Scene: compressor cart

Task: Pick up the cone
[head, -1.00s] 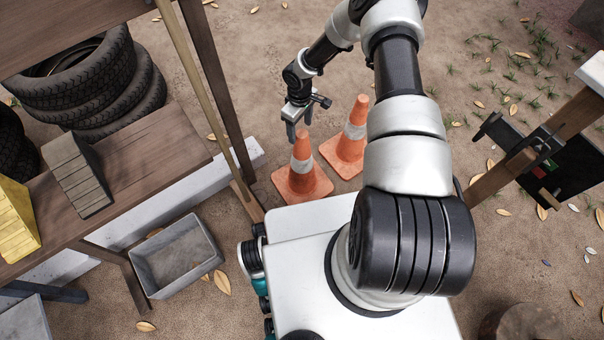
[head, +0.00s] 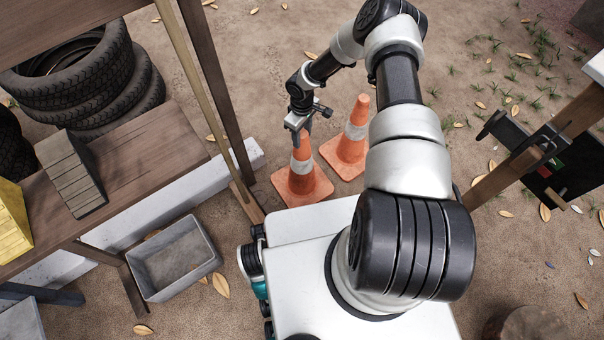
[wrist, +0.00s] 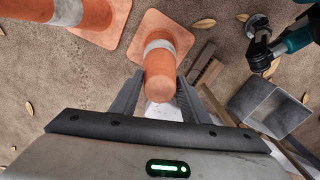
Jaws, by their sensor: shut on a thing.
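Two orange cones with white bands and square orange bases stand upright on the ground. My gripper (head: 300,131) is at the top of the nearer, left cone (head: 302,180), with its fingers on either side of the tip. In the wrist view this cone (wrist: 162,58) runs up between the two fingers (wrist: 160,98), which are shut on it. Its base appears to rest on the ground. The second cone (head: 350,142) stands just behind and to the right; in the wrist view it (wrist: 98,15) is at the top left, apart from the gripper.
A wooden shelf (head: 130,160) with a grey stepped block (head: 78,175) is at the left, with stacked tyres (head: 80,80) behind it. A grey bin (head: 175,260) lies on the ground below. A wooden post (head: 215,80) stands close left of the gripper. Open dirt lies behind the cones.

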